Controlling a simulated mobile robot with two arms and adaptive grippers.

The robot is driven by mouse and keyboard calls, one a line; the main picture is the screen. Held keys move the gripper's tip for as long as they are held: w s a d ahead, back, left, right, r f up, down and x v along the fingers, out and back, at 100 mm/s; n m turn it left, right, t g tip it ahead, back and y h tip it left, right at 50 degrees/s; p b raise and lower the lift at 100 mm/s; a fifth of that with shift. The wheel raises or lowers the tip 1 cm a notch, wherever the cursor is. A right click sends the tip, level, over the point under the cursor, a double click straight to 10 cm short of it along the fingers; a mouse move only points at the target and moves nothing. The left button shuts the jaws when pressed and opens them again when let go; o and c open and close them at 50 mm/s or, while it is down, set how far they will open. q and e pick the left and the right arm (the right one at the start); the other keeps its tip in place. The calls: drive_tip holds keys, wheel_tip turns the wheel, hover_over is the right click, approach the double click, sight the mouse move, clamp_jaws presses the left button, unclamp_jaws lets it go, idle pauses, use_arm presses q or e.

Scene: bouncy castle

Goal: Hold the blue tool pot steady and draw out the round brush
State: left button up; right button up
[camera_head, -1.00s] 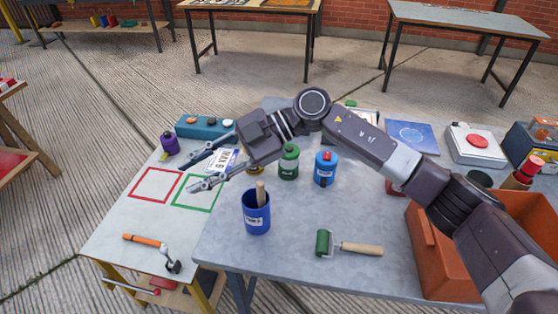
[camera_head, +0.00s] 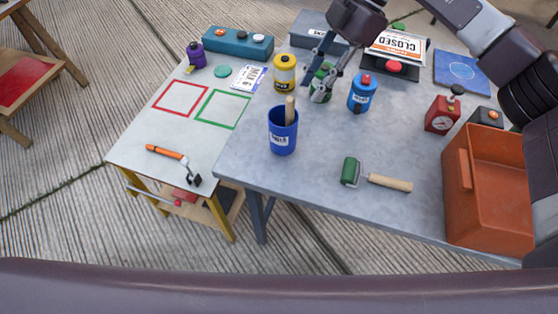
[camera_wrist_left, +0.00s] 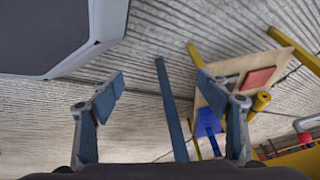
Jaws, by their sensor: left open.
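The blue tool pot (camera_head: 283,140) stands upright near the left end of the grey table, with a white label on its front. One wooden handle (camera_head: 290,109) sticks up out of it; its lower part is hidden inside, so I cannot tell its brush end. My right gripper (camera_head: 318,78) is open and empty, behind and to the right of the pot, in front of a green canister (camera_head: 326,90) that it partly hides. My left gripper (camera_wrist_left: 161,95) shows only in the left wrist view, open and empty over the floor, with no pot between its fingers.
A yellow canister (camera_head: 285,73) and a blue canister (camera_head: 362,93) stand behind the pot. A lower table with an orange-handled tool (camera_head: 166,152) adjoins on the left.

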use_arm(q)
drive_tip(key=w+d+r+m+t+h, duration=0.1)
drive_tip(key=w+d+r, duration=0.2)
drive_tip(key=w+r, duration=0.15)
drive_tip(key=w+d+r+t, duration=0.2)
drive_tip(key=w+d+r, duration=0.1)
drive_tip(key=r, duration=0.3)
drive_tip(key=t+h, duration=0.1)
drive_tip(key=t, duration=0.7)
approach(281, 146)
drive_tip(key=w+n, duration=0.1)
drive_tip(key=w+f+n+t, duration=0.1)
drive_tip(key=w+n, duration=0.1)
drive_tip(key=n, duration=0.1)
drive_tip(key=shift+d+f, duration=0.1)
drive_tip(key=shift+f, duration=0.3)
drive_tip(key=shift+w+d+r+n+t, duration=0.1)
drive_tip(key=shift+w+d+n+t, duration=0.3)
drive_tip(key=shift+w, duration=0.3)
drive_tip(key=w, duration=0.7)
drive_tip(key=shift+w+d, duration=0.2)
drive_tip(key=shift+d, duration=0.2)
